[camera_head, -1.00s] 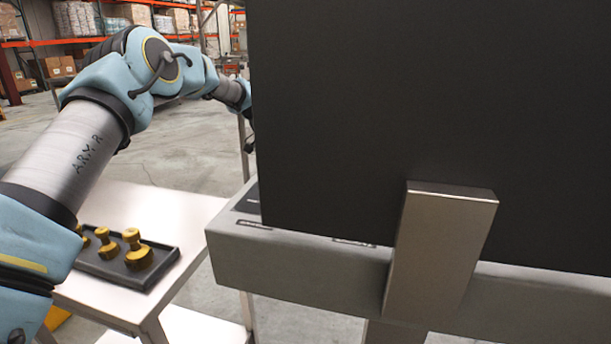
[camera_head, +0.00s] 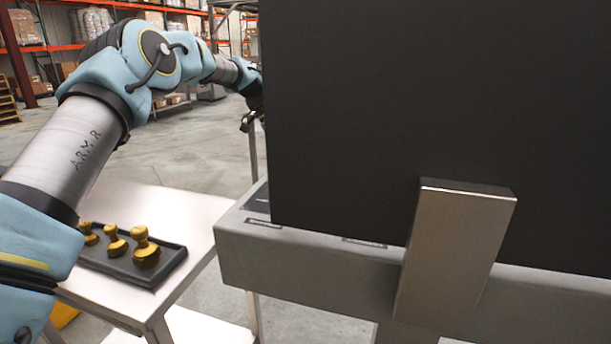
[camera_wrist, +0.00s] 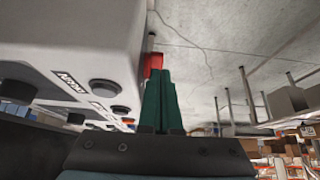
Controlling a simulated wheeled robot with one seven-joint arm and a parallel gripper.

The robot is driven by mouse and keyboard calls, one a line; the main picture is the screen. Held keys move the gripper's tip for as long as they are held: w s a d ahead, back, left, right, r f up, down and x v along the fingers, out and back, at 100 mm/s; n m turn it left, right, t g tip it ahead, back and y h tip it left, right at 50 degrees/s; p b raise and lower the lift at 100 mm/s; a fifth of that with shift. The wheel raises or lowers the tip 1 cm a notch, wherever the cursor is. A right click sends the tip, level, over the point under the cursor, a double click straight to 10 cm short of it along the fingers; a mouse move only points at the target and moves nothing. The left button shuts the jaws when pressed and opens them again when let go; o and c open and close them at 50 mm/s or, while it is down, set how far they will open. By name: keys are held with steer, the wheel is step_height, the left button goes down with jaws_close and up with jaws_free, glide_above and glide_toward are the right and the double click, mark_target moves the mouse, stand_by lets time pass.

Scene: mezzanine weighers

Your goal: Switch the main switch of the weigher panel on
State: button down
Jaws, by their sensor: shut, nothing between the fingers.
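The weigher panel shows in the wrist view as a pale grey housing (camera_wrist: 75,45) with black round knobs and labels on its face. A red part (camera_wrist: 152,63) shows at the edge of the housing, beside my fingertips; it may be the main switch, and its position cannot be read. My gripper (camera_wrist: 158,72) has its green fingers together and empty, with the tips very close to the red part; contact cannot be told. In the head view a large black board (camera_head: 430,110) hides most of my gripper and the switch side.
A grey beam (camera_head: 320,270) and a steel bracket (camera_head: 455,255) stand close in front. A steel table (camera_head: 190,215) at left holds a black tray (camera_head: 165,275) with brass weights. Open concrete floor (camera_head: 185,150) and racks lie behind.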

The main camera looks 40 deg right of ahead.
steer(key=shift+v, duration=2.15)
steer(key=r+n+p, duration=0.1)
steer(key=n+p, duration=0.1)
steer(key=n, duration=0.4)
steer(key=r+n+t+p, duration=0.1)
steer(key=r+n+p, duration=0.1)
steer(key=n, duration=0.4)
steer(key=s+d+r+n+p, duration=0.1)
steer(key=n+p, duration=0.1)
steer(key=n, duration=0.4)
steer(key=shift+r+y, duration=0.15)
steer(key=shift+y, duration=0.25)
steer(key=p+x, duration=0.5)
steer(key=x, duration=0.9)
steer(key=shift+w, duration=0.2)
steer(key=shift+w+a+f+b, duration=0.1)
steer(key=shift+f+b, duration=0.15)
steer(key=shift+b, duration=0.1)
